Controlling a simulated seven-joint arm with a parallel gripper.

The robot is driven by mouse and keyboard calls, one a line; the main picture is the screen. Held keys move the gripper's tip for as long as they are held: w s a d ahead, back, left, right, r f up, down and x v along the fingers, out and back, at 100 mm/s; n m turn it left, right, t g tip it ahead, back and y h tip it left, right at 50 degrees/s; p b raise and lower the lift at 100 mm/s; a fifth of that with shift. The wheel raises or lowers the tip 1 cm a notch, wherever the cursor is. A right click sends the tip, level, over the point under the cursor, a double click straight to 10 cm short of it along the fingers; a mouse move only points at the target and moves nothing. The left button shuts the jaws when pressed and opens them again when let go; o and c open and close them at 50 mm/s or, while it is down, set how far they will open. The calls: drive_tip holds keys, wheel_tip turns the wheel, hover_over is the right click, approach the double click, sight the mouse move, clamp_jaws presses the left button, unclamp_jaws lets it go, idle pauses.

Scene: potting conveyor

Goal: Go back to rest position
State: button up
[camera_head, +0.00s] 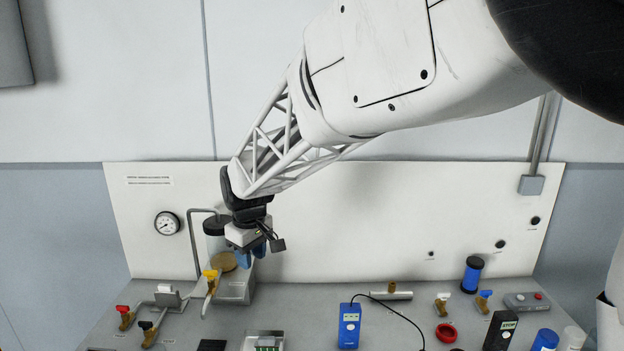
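My white arm with an open lattice forearm reaches down from the upper right in the head view. My gripper (250,256), with blue fingers below a white and black body, hangs above the back left of the grey bench (310,300). It is beside a grey metal block (238,291) that carries a round tan disc (224,261) and a clear vessel with a black cap (216,225). The fingers are small and partly overlap, so I cannot tell their gap or whether they touch anything. No held object shows.
A yellow-topped valve (211,276) stands close to the gripper, with red (123,309) and black (146,326) valves to its left. A gauge (167,223) is on the white back panel (370,220). A blue meter (349,326) with a cable stands mid-bench.

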drive_tip(key=s+d+r+m+t, duration=0.1)
drive_tip(key=s+d+r+m, duration=0.15)
drive_tip(key=s+d, duration=0.6)
drive_tip(key=s+d+r+m, duration=0.25)
drive_tip(key=s+d, duration=0.25)
drive_tip(key=d, duration=0.7)
drive_tip(key=s+d+f+m, duration=0.1)
drive_tip(key=s+d+m, duration=0.2)
drive_tip(key=s+d, duration=0.3)
drive_tip(key=s+d+f+m, duration=0.2)
drive_tip(key=s+d, duration=0.3)
drive_tip(key=s, duration=0.6)
drive_tip(key=shift+d+f+m+t, duration=0.2)
drive_tip(key=shift+d+m+t, duration=0.2)
drive_tip(key=shift+m, duration=0.2)
drive_tip(key=shift+h, duration=0.3)
